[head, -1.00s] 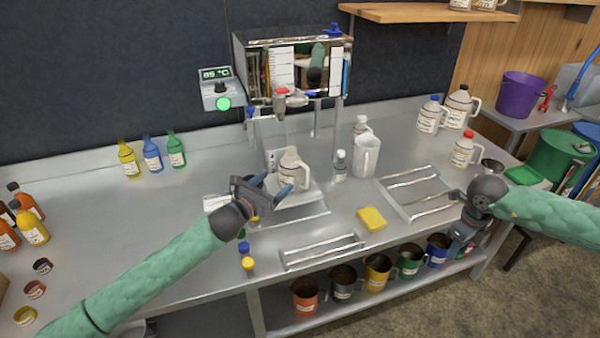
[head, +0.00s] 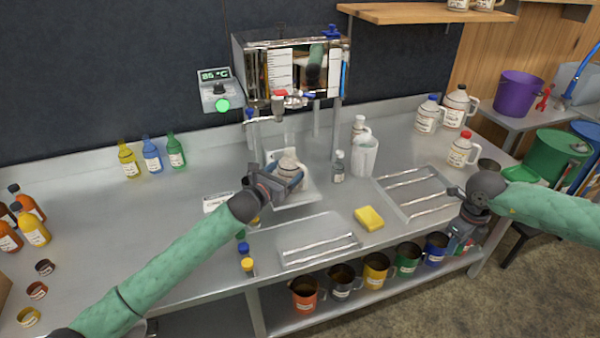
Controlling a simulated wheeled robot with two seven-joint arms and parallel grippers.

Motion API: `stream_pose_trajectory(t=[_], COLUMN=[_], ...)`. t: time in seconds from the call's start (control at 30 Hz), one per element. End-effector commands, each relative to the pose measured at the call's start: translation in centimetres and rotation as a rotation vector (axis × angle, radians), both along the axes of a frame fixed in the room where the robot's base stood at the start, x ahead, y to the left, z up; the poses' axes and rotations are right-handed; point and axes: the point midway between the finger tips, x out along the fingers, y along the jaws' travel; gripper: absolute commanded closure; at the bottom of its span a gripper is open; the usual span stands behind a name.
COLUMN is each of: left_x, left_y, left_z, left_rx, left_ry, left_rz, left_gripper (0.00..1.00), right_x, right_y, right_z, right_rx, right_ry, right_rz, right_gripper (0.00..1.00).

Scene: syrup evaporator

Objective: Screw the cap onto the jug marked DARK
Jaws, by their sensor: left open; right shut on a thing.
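A white jug (head: 288,163) stands in the tray below the tank's spout. Its label cannot be read, so I cannot tell whether it is the one marked DARK. My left gripper (head: 288,180) is open, with its fingers at the jug and partly hiding it. I cannot tell whether they touch it. My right gripper (head: 460,238) points down by the counter's front right edge. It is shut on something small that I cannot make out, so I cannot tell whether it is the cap.
A white pitcher (head: 364,158) and a small bottle (head: 338,168) stand right of the jug. A yellow sponge (head: 369,218) lies near a wire rack (head: 412,190). Capped jugs (head: 428,118) stand at the back right. Loose caps (head: 37,290) lie at the front left.

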Motion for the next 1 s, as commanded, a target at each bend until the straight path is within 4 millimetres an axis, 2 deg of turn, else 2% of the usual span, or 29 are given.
stream_pose_trajectory(t=[0.2,0.6,0.63,0.87,0.9,1.0], left_x=[1.7,1.9,1.9,1.9,1.9,1.9], left_y=[-1.2,-1.4,-1.4,-1.4,-1.4,-1.4], left_z=[0.1,0.0,0.0,0.0,0.2,0.2], left_rx=[-0.001,0.000,0.000,0.000,0.000,0.000], left_ry=[0.000,0.000,0.000,0.000,-0.002,-0.002], left_rz=[0.000,0.000,0.000,0.000,0.000,0.000], left_gripper=[0.24,0.24,0.26,0.71,0.74,0.75], right_x=[0.0,0.0,0.0,0.0,0.0,0.0], right_y=[0.0,0.0,0.0,0.0,0.0,0.0], right_z=[0.5,0.5,0.5,0.5,0.5,0.5], right_rx=[0.000,0.000,0.000,0.000,0.000,0.000], right_ry=[0.000,0.000,0.000,0.000,0.000,0.000], right_rz=[0.000,0.000,0.000,0.000,0.000,0.000], right_gripper=[0.88,0.88,0.88,0.88,0.88,0.88])
